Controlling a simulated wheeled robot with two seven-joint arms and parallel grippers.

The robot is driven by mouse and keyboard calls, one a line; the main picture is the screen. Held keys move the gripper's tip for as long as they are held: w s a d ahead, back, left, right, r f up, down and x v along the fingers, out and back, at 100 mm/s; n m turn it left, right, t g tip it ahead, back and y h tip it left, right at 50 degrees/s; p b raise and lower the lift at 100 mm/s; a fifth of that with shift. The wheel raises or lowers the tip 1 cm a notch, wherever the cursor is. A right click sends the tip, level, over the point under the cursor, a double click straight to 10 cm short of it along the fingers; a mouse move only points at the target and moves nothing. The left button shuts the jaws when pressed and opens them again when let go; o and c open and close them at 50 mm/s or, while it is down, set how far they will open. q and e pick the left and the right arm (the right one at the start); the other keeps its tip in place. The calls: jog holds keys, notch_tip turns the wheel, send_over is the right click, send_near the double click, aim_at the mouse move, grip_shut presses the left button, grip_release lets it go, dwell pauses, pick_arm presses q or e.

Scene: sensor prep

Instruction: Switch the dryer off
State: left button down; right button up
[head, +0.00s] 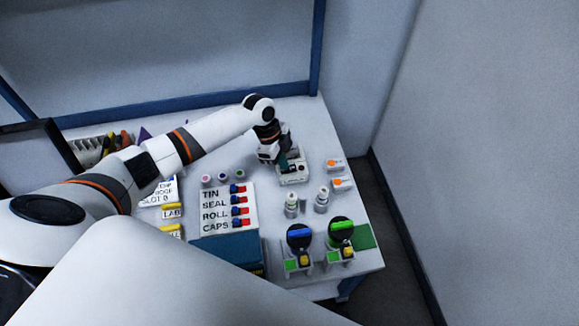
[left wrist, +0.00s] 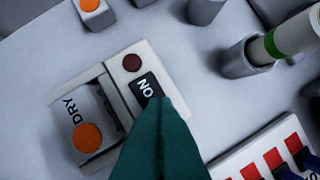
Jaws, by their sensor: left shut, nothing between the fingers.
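The dryer (head: 294,178) is a small white box near the back right of the table. In the left wrist view the dryer (left wrist: 68,112) is marked DRY and has an orange round spot beside a slotted opening. Next to these sits a black switch (left wrist: 145,88) marked ON, with a dark red lamp (left wrist: 132,62) that looks unlit. My left gripper (head: 283,161) is at the dryer, shut and empty. Its teal fingertips (left wrist: 158,105) cover the lower end of the switch; I cannot tell whether they touch it. My right gripper is not in view.
Two vials in grey holders (head: 291,203) stand in front of the dryer. Two white blocks with orange tops (head: 335,164) lie to its right. A board marked TIN, SEAL, ROLL, CAPS (head: 212,216) and small pots (head: 222,177) are to the left.

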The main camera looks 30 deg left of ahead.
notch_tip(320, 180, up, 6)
jog(key=p, duration=0.5)
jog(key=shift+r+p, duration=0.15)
jog(key=shift+p, duration=0.25)
